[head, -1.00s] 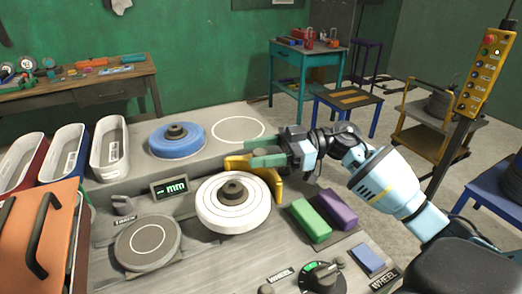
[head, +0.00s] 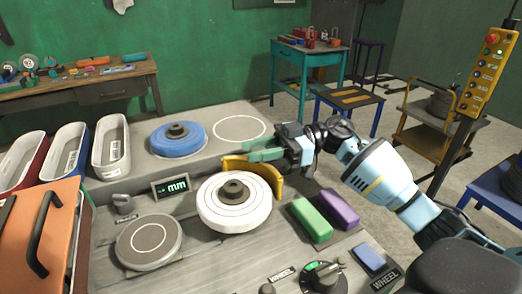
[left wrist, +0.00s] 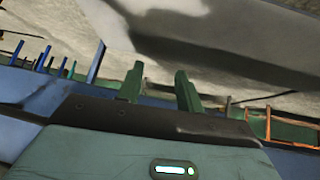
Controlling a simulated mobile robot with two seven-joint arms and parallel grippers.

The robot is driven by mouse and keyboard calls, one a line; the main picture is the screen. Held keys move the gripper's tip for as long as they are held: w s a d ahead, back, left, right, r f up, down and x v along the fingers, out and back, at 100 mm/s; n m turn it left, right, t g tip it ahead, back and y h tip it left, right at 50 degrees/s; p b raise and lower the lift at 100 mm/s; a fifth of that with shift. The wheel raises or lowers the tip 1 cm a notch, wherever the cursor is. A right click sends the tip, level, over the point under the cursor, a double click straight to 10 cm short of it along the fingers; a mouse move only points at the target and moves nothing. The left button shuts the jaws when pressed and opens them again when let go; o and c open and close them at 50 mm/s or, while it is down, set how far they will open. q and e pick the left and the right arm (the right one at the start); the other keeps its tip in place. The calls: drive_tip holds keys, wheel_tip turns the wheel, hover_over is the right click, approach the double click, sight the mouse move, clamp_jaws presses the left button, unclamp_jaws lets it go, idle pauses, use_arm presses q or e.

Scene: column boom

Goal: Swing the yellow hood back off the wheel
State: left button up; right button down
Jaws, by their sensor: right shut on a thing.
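The yellow hood (head: 272,174) is a curved guard standing around the back and right side of the white wheel (head: 233,212). The wheel lies flat on the grey bench with a dark hub in its middle. My right gripper (head: 262,154) reaches in from the right, its green fingers shut on the hood's upper back edge. The fingers hide part of that edge. My left gripper is outside the head view. In the left wrist view its green fingers (left wrist: 159,88) stand apart with nothing between them.
A blue wheel (head: 177,138) sits behind, beside an empty marked circle (head: 240,129). Green (head: 311,219) and purple (head: 338,208) blocks lie right of the wheel. A round grey plate (head: 149,242) and a display (head: 171,187) are at left. A dial (head: 323,277) is in front.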

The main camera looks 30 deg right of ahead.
drive_tip(key=shift+w+a+n+g, duration=0.1)
drive_tip(key=shift+w+n+g, duration=0.1)
drive_tip(key=shift+n+g, duration=0.15)
drive_tip(key=c, duration=1.1)
unclamp_jaws()
use_arm(q)
drive_tip(key=shift+s+f+b, duration=0.4)
drive_tip(key=shift+f+b, duration=0.35)
drive_tip(key=shift+f, duration=0.1)
use_arm(e)
drive_tip(key=s+d, duration=0.1)
drive_tip(key=d, duration=0.6)
drive_tip(key=shift+d, duration=0.4)
use_arm(q)
drive_tip(key=shift+w, duration=0.1)
use_arm(e)
drive_tip(key=shift+s, duration=0.1)
